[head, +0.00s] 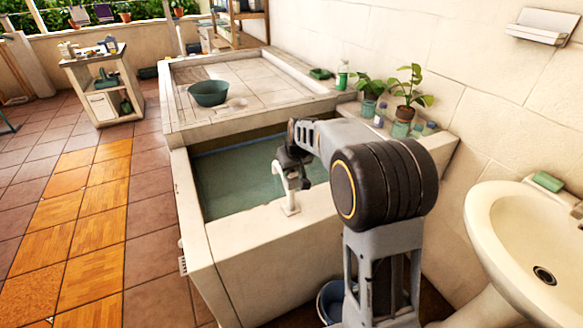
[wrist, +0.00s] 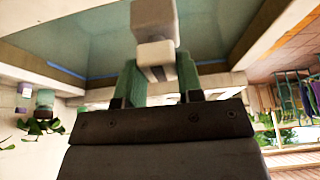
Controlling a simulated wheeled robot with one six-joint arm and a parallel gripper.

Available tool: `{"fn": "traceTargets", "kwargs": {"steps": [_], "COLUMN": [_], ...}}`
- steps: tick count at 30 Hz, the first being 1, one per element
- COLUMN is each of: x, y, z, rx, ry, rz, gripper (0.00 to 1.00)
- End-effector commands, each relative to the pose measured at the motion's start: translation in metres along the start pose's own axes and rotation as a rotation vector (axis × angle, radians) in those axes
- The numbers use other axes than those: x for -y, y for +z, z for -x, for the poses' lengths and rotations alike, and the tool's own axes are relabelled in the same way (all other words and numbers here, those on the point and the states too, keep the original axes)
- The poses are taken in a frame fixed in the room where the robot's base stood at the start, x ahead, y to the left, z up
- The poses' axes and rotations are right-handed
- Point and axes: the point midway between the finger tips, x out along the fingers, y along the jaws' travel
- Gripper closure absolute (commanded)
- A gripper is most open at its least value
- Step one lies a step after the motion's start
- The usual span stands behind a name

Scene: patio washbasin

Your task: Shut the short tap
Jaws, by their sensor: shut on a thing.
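The short tap (head: 291,196) is white and stands upright on the front ledge of the water basin. My gripper (head: 289,163) is at the tap's upper part, seen from behind my arm. In the wrist view my gripper (wrist: 159,75) has its two greenish fingers on either side of a white part of the tap (wrist: 155,50), shut on it. Part of the tap's top is hidden by my gripper in the head view. I cannot tell whether water runs from it.
The basin (head: 247,271) holds greenish water, with a tiled slab and green bowl (head: 209,93) behind it. Potted plants (head: 408,88) and bottles line the wall side. A white sink (head: 484,233) stands at right. A blue bucket (head: 330,300) is below. Tiled floor is free at left.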

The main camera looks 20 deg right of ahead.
Motion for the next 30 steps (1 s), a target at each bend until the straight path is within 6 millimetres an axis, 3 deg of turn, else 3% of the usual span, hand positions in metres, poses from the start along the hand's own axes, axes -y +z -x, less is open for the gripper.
{"fn": "traceTargets", "kwargs": {"steps": [11,30], "x": [0.0010,0.0024], "y": [-0.0006,-0.0013], "z": [0.0007,-0.0021], "rx": [-0.001,-0.004], "ry": [0.075,0.307], "rz": [-0.175,-0.735], "gripper": [0.90,0.90]}}
